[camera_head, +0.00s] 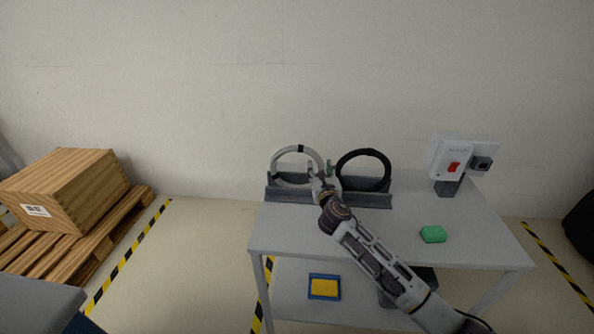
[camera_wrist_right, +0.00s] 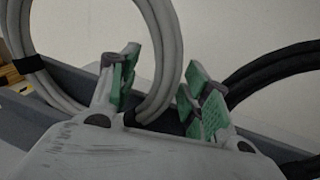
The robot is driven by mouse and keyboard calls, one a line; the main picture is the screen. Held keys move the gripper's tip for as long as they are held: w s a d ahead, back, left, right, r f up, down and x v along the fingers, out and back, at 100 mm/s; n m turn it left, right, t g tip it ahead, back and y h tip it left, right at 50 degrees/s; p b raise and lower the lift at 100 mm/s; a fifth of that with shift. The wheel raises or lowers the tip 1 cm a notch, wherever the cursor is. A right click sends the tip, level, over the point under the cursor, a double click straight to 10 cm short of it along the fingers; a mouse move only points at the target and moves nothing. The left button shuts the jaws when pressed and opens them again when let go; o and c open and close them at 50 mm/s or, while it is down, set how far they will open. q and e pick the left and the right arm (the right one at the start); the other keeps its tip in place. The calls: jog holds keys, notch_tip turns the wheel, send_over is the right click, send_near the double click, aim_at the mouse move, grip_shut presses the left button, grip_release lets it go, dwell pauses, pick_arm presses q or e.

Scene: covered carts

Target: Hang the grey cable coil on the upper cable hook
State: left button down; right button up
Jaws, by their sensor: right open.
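The grey cable coil (camera_head: 284,151) stands upright in the left part of a dark grey rack (camera_head: 290,197) on the table. It also shows in the right wrist view (camera_wrist_right: 170,45), with black bands around it. My right gripper (camera_head: 321,170) is at the coil's right side. Its green-padded fingers (camera_wrist_right: 160,90) are open, with the near side of the coil's ring passing between them in that view. I cannot tell whether either pad touches the coil. I cannot make out a cable hook in either view. My left gripper is not in view.
A black cable coil (camera_head: 378,152) stands in the same rack, just right of my gripper. A switch box (camera_head: 450,160) and a green block (camera_head: 433,234) are on the light grey table (camera_head: 480,225). A blue-and-yellow item (camera_head: 324,287) lies on the lower shelf. A wooden crate (camera_head: 65,190) stands left.

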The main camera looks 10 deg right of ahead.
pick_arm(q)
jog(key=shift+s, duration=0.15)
pick_arm(e)
grip_shut()
jog(key=shift+r, duration=0.1)
